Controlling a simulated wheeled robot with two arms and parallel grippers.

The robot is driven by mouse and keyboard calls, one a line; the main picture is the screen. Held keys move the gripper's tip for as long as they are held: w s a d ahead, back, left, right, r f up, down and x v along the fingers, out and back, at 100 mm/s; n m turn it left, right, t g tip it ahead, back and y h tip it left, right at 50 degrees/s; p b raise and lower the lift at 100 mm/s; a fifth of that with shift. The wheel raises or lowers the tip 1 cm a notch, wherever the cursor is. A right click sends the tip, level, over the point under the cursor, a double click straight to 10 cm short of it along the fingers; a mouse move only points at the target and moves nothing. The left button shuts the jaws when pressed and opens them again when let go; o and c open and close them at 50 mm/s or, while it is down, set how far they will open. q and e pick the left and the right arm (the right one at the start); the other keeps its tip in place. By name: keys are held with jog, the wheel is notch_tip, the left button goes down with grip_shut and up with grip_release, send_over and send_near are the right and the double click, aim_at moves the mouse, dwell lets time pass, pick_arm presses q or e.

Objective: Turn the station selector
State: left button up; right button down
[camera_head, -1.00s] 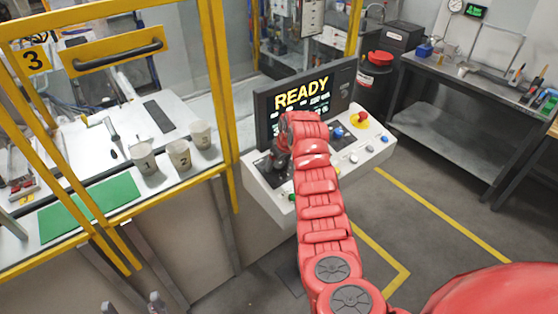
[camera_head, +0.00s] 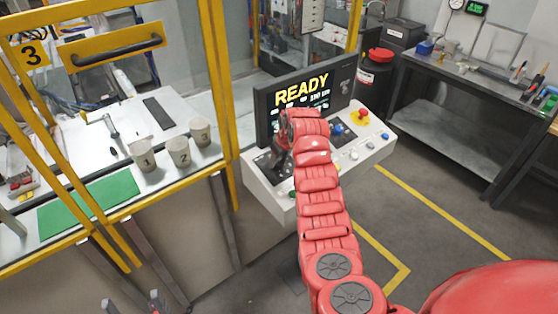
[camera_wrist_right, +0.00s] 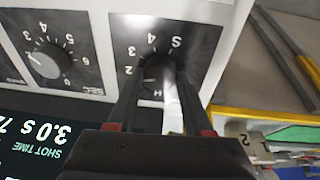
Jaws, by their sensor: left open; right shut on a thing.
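The station selector (camera_wrist_right: 158,68) is a dark knob on a black square plate (camera_wrist_right: 192,33) in the right wrist view. The plate carries marks including 2, 4, S and H. My right gripper (camera_wrist_right: 156,78) is shut on the knob, one finger on each side. The fingers hide much of it, so I cannot tell which mark it points at. In the head view my right gripper (camera_head: 280,163) is down at the left end of the white console (camera_head: 262,195), and the knob is hidden there. My left gripper (camera_head: 133,305) shows only its open, empty fingertips at the bottom edge.
A screen (camera_head: 305,98) reading READY stands behind the console. A numbered dial (camera_wrist_right: 45,58) sits beside the selector. A red button (camera_head: 360,116) is at the console's far right. A yellow-framed cell (camera_head: 215,90) with numbered cups (camera_head: 178,153) stands left.

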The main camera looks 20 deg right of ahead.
jog(key=n+b, duration=0.3)
jog(key=b, duration=0.1)
jog(key=n+b, duration=0.3)
jog(key=b, duration=0.2)
jog(key=n+y+b, duration=0.1)
jog(key=n+b, duration=0.1)
jog(key=b, duration=0.3)
jog(key=shift+d+f+n, duration=0.15)
jog(key=shift+f+n, duration=0.15)
jog(key=shift+n, duration=0.1)
jog(key=shift+s+n+g+b, duration=0.1)
jog(key=shift+n+g+b, duration=0.2)
jog(key=shift+n+b, duration=0.15)
jog(key=shift+r+n, duration=0.2)
jog(key=shift+n, duration=0.65)
jog(key=shift+r+n, duration=0.15)
jog(key=shift+n, duration=0.65)
jog(key=shift+r+n+y+p, duration=0.1)
jog(key=shift+n+y+p, duration=0.2)
jog(key=shift+n+p, duration=0.35)
jog(key=shift+f+n+g+p, duration=0.25)
jog(key=shift+n+p, duration=0.25)
jog(key=shift+n, duration=0.25)
